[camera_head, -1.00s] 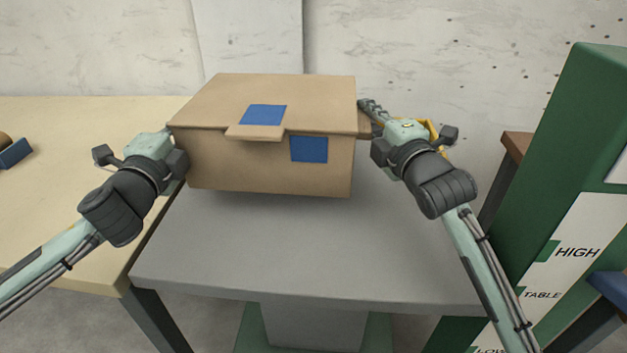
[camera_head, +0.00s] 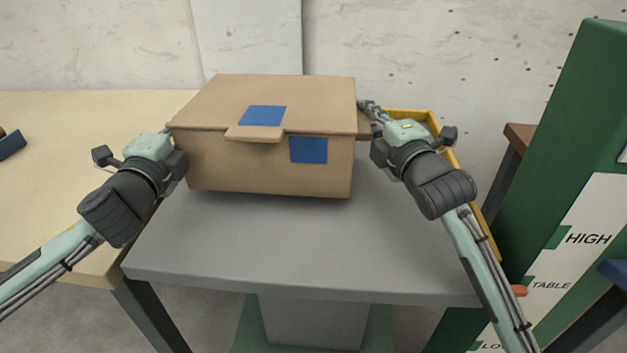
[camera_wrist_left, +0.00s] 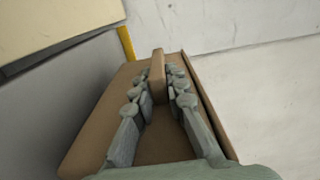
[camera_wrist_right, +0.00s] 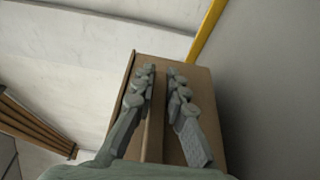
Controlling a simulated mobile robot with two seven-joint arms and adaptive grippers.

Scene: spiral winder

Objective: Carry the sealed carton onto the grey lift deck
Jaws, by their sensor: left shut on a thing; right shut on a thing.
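The brown sealed carton (camera_head: 265,165), with blue patches on its lid and front, is level over the grey lift deck (camera_head: 290,245), toward its back. A dark shadow lies beneath the carton; I cannot tell whether its underside touches the deck. My left gripper (camera_head: 174,132) is at the carton's left side, and its fingers are shut on a cardboard tab (camera_wrist_left: 158,75). My right gripper (camera_head: 366,108) is at the right side, shut on the matching tab (camera_wrist_right: 154,120). The carton hides the back of the deck.
A beige table (camera_head: 70,190) adjoins the deck's left side. A yellow rail (camera_head: 408,113) runs along the deck's back right and right side. A green post (camera_head: 560,140) with HIGH and TABLE labels stands at right. The front of the deck is clear.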

